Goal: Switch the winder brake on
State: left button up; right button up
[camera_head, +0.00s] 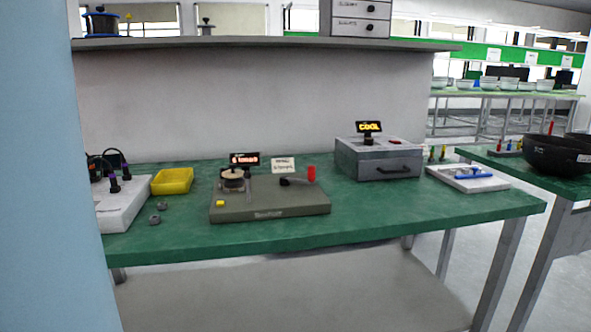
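The winder (270,205) is a flat olive-grey box on the green bench. A pale spool (233,179) sits on its left part, with a small display with red characters (245,159) behind it. A yellow block or button (220,203) is at its front left. A dark crank-like arm (296,182) with a red upright knob (311,174) is at its right. A small white label (283,165) stands at the back. Which part is the brake switch, and its position, I cannot tell at this size. Neither of my grippers is in view.
The green bench top (380,208) has a yellow tray (172,181), a grey box with a "COOL" display (378,160) and a white tray with a blue tool (467,179). A large pale blue surface (40,180) blocks the left. Black bowls (550,155) stand on another bench.

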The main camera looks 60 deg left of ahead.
aim_at(246, 175)
jog(key=u, duration=2.1)
jog(key=i+j, duration=0.2)
jog(key=j+u, duration=0.05)
jog(key=j, duration=0.1)
